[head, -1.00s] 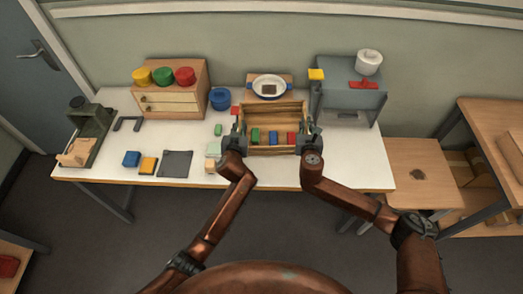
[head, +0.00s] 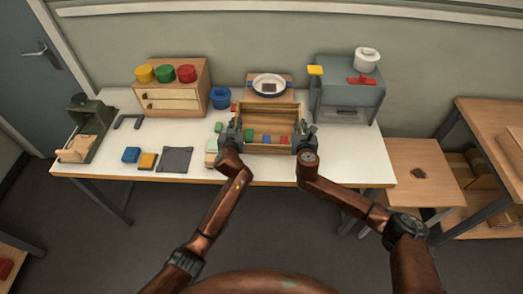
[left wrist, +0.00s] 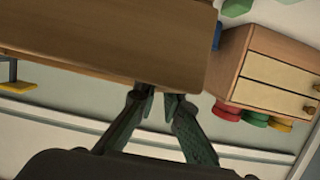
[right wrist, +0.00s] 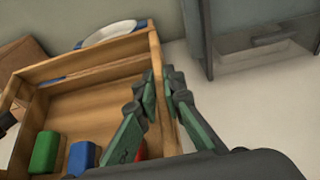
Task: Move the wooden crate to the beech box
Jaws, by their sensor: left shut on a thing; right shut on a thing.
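The wooden crate (head: 268,110) is an open box held between my two grippers, near the table's front edge. Green, blue and red blocks lie in it. My left gripper (head: 237,132) is shut on its left end; the left wrist view shows the fingers (left wrist: 160,92) at the crate's plain wooden wall (left wrist: 110,40). My right gripper (head: 302,135) is shut on its right end; the right wrist view shows the fingers (right wrist: 160,80) astride the rim. I cannot tell whether the crate touches the table. A pale beech-coloured box (head: 165,100) with drawers stands back left, with round lids on top.
A blue-rimmed dish (head: 268,80) stands behind the crate on a wooden piece. A blue pot (head: 220,98) is at its left. A grey cabinet (head: 345,100) is at the right. A grey mat (head: 174,160) and blue block (head: 131,155) lie left. The front-right tabletop is clear.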

